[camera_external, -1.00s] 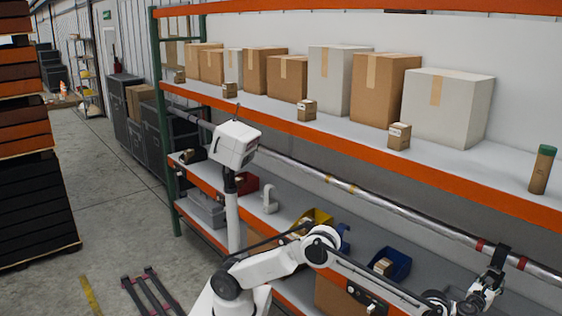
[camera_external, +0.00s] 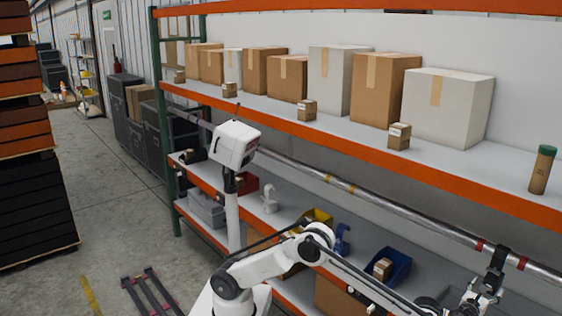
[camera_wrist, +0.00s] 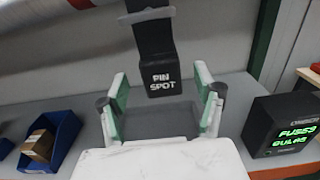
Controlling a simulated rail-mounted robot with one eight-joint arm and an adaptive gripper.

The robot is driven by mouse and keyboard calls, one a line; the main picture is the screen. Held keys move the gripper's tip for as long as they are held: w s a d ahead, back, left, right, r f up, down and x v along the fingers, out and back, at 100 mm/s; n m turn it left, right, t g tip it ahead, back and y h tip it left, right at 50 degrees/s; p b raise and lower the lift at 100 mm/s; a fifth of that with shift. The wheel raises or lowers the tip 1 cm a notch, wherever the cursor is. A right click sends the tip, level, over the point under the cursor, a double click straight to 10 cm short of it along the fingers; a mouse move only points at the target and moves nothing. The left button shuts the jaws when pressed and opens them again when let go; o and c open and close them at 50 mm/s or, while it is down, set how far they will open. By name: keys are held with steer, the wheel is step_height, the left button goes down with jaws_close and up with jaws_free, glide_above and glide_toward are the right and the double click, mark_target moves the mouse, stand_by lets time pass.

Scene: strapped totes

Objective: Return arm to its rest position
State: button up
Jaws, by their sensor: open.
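My gripper (camera_wrist: 163,105) is open in the wrist view, with one green-and-white finger on each side and nothing held between them. A black lamp labelled "PIN SPOT" (camera_wrist: 160,75) hangs just beyond the fingertips, between them in the picture. In the external view my gripper (camera_external: 480,297) is at the lower right, just below the black lamp (camera_external: 496,262) clamped on the silver pipe. My arm stretches right along the lower shelf. Whether the fingers touch the lamp cannot be told, but a gap shows in the wrist view.
The silver pipe (camera_external: 400,210) runs along the rack under the orange-edged upper shelf (camera_external: 330,128) with its cartons. A blue bin (camera_external: 388,268) and a yellow bin (camera_external: 318,217) sit on the lower shelf. A black "FUSES BULBS" box (camera_wrist: 284,128) stands to the right in the wrist view.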

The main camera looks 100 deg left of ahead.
steer(key=v, duration=0.6)
steer(key=s+r+m+t+h, duration=0.2)
steer(key=r+m+t+h, duration=0.15)
steer(key=r+m, duration=0.45)
steer(key=s+r+m+t+h, duration=0.3)
steer(key=r+m+t, duration=0.25)
steer(key=r, duration=0.35)
steer(key=s+d+r+m+h, duration=0.1)
steer(key=s+r+m+h, duration=0.2)
steer(key=s+m+h, duration=0.85)
steer(key=s+a+f+m+g+y, duration=0.1)
steer(key=s+a+f+m+g, duration=0.2)
steer(key=s+f+m, duration=0.4)
steer(key=s+a+f+m+g+y+b, duration=0.1)
steer(key=s+a+f+m+g, duration=0.2)
steer(key=s+f, duration=1)
steer(key=s+a+f+m+g+y, duration=0.1)
steer(key=s+a+f+m+g, duration=0.3)
steer(key=s, duration=1.6)
step_height(320, 180, down, 7)
steer(key=m+g, duration=0.3)
steer(key=m, duration=0.4)
steer(key=shift+y, duration=0.4)
steer(key=shift+w+r, duration=0.1)
steer(key=shift+r, duration=0.05)
steer(key=shift+c, duration=0.4)
